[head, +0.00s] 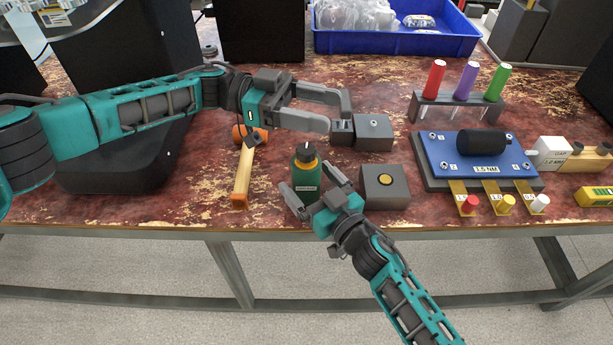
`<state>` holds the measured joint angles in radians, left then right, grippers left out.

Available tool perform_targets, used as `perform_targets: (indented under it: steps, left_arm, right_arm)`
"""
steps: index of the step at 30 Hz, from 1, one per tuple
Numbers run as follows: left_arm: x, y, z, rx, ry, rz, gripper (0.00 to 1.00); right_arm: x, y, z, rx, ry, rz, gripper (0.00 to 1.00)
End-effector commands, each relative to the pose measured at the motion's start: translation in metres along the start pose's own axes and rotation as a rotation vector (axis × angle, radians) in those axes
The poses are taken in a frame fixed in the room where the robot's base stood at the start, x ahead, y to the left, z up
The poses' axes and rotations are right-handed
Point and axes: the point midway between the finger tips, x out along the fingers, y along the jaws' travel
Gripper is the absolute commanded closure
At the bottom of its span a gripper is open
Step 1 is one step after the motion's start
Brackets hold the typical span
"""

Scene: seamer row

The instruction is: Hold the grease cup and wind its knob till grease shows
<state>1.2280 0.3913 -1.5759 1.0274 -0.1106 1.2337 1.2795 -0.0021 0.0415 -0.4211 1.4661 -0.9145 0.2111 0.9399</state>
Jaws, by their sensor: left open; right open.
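A dark green container (306,178) with a yellow-orange neck and a dark top stands upright near the table's front edge; it looks like the grease cup, with the dark top as its knob. My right gripper (307,177) is open, coming in from the front, with one finger on each side of its lower body; I cannot tell whether they touch it. My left gripper (338,112) is open above and behind the container, its fingers pointing right towards a grey block (375,132). No grease is discernible.
A grey box with a yellow disc (385,187) stands right of the container. An orange-ended yellow tool (243,175) lies left. A blue torque fixture (460,165), a rack of coloured handles (458,100) and a blue bin (397,42) stand further right and back.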

Motion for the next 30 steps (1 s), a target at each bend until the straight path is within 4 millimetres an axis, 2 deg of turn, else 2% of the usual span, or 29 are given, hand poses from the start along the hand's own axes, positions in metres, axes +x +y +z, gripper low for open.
perform_targets:
  steps: [9,15,21,30]
  left_arm:
    - [0.0,0.0,0.0,0.0,0.0,0.0,0.37]
    - [0.0,0.0,0.0,0.0,0.0,0.0,0.37]
    - [0.0,0.0,0.0,0.0,0.0,0.0,0.37]
    - [0.0,0.0,0.0,0.0,0.0,0.0,0.37]
  right_arm:
    - [-0.068,-0.001,0.001,0.002,-0.004,-0.001,0.05]
    - [-0.098,-0.001,0.001,0.002,-0.002,0.0,0.05]
    - [-0.108,-0.001,-0.001,0.001,0.0,-0.001,0.05]
    - [-0.109,-0.001,0.0,0.001,0.0,-0.001,0.05]
